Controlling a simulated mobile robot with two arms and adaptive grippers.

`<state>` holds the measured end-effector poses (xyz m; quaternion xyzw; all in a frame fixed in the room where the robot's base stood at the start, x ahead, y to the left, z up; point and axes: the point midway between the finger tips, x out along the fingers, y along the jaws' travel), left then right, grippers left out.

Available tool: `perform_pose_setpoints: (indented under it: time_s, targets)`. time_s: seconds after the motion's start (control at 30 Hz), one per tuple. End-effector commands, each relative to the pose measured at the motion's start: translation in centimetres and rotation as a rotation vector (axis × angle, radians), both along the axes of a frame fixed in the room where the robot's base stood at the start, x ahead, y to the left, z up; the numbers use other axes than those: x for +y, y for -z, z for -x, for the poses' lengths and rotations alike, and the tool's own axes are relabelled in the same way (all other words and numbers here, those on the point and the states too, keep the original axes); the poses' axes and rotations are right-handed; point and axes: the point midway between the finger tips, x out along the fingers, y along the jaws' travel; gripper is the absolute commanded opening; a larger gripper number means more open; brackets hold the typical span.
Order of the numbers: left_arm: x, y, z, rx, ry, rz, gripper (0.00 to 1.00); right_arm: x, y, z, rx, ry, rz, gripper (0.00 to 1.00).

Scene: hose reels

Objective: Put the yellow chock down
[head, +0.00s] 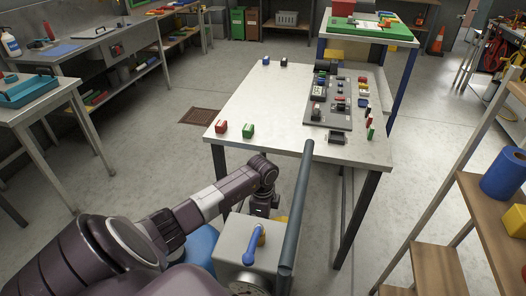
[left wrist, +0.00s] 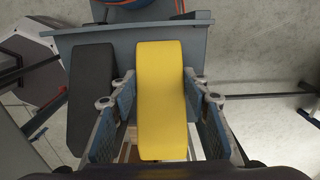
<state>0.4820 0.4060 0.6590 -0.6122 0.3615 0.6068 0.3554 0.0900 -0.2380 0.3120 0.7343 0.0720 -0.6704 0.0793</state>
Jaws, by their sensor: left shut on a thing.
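The yellow chock (left wrist: 161,95) is a long block in the middle of the left wrist view. My left gripper (left wrist: 160,112) has one finger on each side of it and is shut on it. A black chock (left wrist: 91,85) stands to its left, outside the fingers. Both lie against a blue-grey holder (left wrist: 225,38), whose edge shows behind them. I cannot tell whether the yellow chock touches the holder's base. In the head view my left gripper (head: 262,208) points down beside a grey box; its fingertips are hidden. My right gripper is not in view.
The grey box (head: 238,243) has a blue handle (head: 251,247), and a dark post (head: 297,205) rises beside it. A white table (head: 262,106) with small blocks stands ahead. Wooden shelves (head: 440,268) are at right. Floor left of the table is clear.

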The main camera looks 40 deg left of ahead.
Motion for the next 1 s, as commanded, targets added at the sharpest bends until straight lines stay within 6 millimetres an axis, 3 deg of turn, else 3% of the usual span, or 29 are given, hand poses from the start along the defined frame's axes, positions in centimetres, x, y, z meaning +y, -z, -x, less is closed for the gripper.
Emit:
perform_pose_setpoints:
  time_s: [0.1, 0.13, 0.27, 0.67, 1.0]
  targets:
    - [0.0, 0.2, -0.1, -0.002, 0.0, 0.0, 0.04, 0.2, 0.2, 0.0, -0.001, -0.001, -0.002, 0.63]
    - [0.0, 0.2, 0.0, 0.0, 0.0, 0.0, 0.46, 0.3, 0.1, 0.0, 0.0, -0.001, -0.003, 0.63]
    - [0.0, 0.2, 0.0, 0.0, 0.0, 0.0, 0.6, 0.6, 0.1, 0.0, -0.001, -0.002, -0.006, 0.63]
    - [0.1, -0.8, -0.1, -0.002, 0.0, -0.001, 0.6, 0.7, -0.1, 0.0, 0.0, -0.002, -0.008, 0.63]
    - [0.2, -7.7, -0.1, -0.005, 0.001, -0.002, 0.6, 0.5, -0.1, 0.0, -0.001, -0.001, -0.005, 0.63]
